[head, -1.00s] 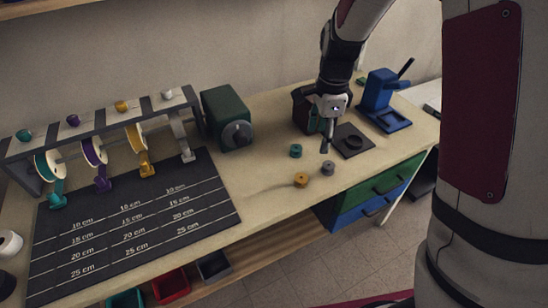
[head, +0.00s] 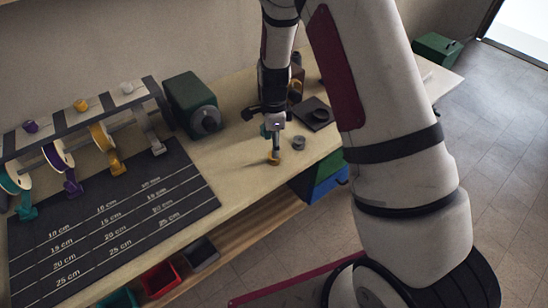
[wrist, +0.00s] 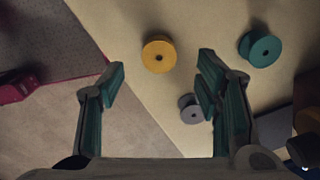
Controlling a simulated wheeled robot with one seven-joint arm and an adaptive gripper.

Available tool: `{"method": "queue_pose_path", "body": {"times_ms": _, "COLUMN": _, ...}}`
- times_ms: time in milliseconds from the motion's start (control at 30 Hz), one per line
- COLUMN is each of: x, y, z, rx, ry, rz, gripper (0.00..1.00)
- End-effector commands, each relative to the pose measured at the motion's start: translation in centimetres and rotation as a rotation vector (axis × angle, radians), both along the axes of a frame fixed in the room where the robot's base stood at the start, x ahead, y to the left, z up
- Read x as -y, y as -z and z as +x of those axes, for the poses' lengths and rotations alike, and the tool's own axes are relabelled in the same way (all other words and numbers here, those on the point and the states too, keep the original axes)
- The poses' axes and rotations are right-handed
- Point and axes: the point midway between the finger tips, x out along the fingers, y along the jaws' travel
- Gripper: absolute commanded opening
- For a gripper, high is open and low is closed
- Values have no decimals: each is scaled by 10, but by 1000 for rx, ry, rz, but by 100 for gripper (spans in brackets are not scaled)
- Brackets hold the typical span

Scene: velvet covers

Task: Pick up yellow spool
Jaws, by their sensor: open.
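The small yellow spool (head: 273,158) lies on the table near its front edge. In the wrist view the yellow spool (wrist: 159,55) shows ahead of the fingertips, between their lines, with its centre hole visible. My gripper (wrist: 158,78) is open with nothing between its fingers. In the head view my gripper (head: 272,132) points down just above or behind the yellow spool; the exact gap cannot be told. A grey spool (head: 299,143) lies to the right, and in the wrist view it (wrist: 191,108) is beside the right finger. A teal spool (wrist: 260,47) lies at upper right in the wrist view.
A black mat with length marks (head: 110,215) covers the left of the table, before a rack of ribbon reels (head: 85,115). A green machine (head: 190,103) stands behind. A dark square plate (head: 313,114) lies to the right. The table's front edge is close to the yellow spool.

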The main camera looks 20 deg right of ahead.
Motion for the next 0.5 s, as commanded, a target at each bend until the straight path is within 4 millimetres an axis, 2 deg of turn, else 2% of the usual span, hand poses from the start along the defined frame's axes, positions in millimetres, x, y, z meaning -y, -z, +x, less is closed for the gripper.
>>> {"method": "queue_pose_path", "body": {"times_ms": 300, "x": 1, "y": 40, "z": -2, "rx": -2, "ry": 1, "rz": -1, "gripper": 58}}
{"method": "queue_pose_path", "body": {"times_ms": 500, "x": 0, "y": 48, "z": -1, "rx": 0, "ry": -1, "rz": 0, "gripper": 58}}
